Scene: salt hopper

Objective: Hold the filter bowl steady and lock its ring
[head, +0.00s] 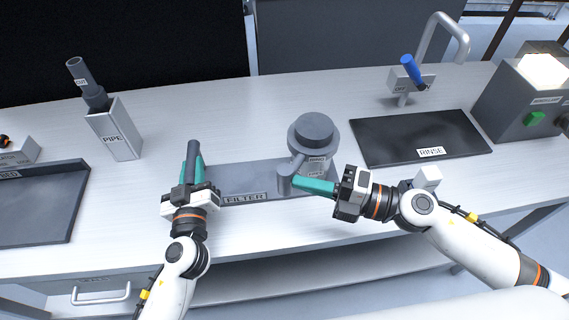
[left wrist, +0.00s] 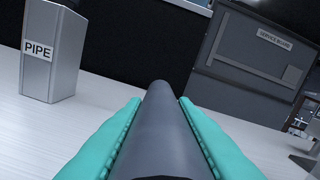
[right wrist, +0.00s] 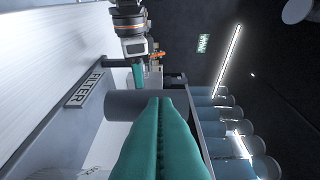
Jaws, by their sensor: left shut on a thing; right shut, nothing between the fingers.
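The filter unit has a grey flat base (head: 262,178) with a FILTER label, which also shows in the right wrist view (right wrist: 84,91). At its right end stands the round grey filter bowl (head: 318,175) under a wide grey cap (head: 314,130). A short grey round post (head: 284,178) sticks out at the bowl's left front. My left gripper (head: 192,168) is shut on a dark round bar (left wrist: 160,125) at the base's left end. My right gripper (head: 297,184) is shut and empty, its fingertips beside the post; contact is unclear.
A PIPE holder (head: 115,132) with a grey pipe (head: 84,78) stands at the back left. A dark tray (head: 45,215) lies far left. A dark RINSE mat (head: 400,140) and a tap (head: 440,40) are right. A box with a green button (head: 534,118) stands far right.

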